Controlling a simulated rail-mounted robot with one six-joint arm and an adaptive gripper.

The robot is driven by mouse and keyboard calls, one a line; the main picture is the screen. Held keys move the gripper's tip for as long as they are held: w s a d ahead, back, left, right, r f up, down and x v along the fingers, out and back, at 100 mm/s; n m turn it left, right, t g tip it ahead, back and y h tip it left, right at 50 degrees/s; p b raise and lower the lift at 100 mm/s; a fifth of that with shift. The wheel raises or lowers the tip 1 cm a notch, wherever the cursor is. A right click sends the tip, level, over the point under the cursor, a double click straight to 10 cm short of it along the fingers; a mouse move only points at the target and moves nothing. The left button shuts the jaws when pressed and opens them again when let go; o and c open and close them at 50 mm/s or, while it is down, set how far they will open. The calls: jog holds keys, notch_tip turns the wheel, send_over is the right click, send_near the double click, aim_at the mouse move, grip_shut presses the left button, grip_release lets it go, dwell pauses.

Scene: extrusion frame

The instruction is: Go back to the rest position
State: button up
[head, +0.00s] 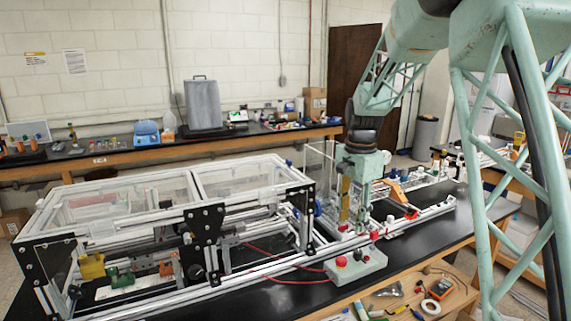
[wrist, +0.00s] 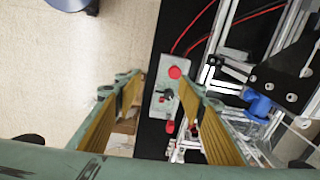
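My gripper (head: 356,210) hangs pointing down over the right end of the extrusion frame (head: 120,222) in the head view. In the wrist view its two yellow-padded fingers stand wide apart, and my gripper (wrist: 160,85) is open with nothing held between the pads. A grey control box (head: 357,264) with red buttons sits on the black bench top in front of the gripper. The control box (wrist: 158,75) shows between and beyond the fingers in the wrist view. Exact clearance between the fingertips and the frame cannot be told.
Frame rails and an orange part (head: 397,192) lie close to the right of the gripper. A black plate and a blue part (wrist: 257,104) are near the right finger. Tools and a multimeter (head: 440,288) lie on the wooden shelf in front. The air above the bench is open.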

jog(key=s+r+n+t+b, duration=0.1)
jog(key=s+r+n, duration=0.1)
jog(key=s+r, duration=0.45)
jog(key=s+r+n+b, duration=0.1)
jog(key=s+r+n, duration=0.15)
jog(key=s, duration=0.75)
jog(key=s+r+n+t+b, duration=0.1)
jog(key=s+r, duration=0.4)
jog(key=s, duration=0.3)
jog(key=s+f+n+b, duration=0.1)
jog(key=s+f+n, duration=0.1)
jog(key=s, duration=1.2)
jog(key=s+f+n+t+b, duration=0.1)
jog(key=s+n, duration=0.3)
jog(key=s, duration=1)
jog(key=shift+s+f, duration=0.15)
jog(key=shift+f, duration=0.25)
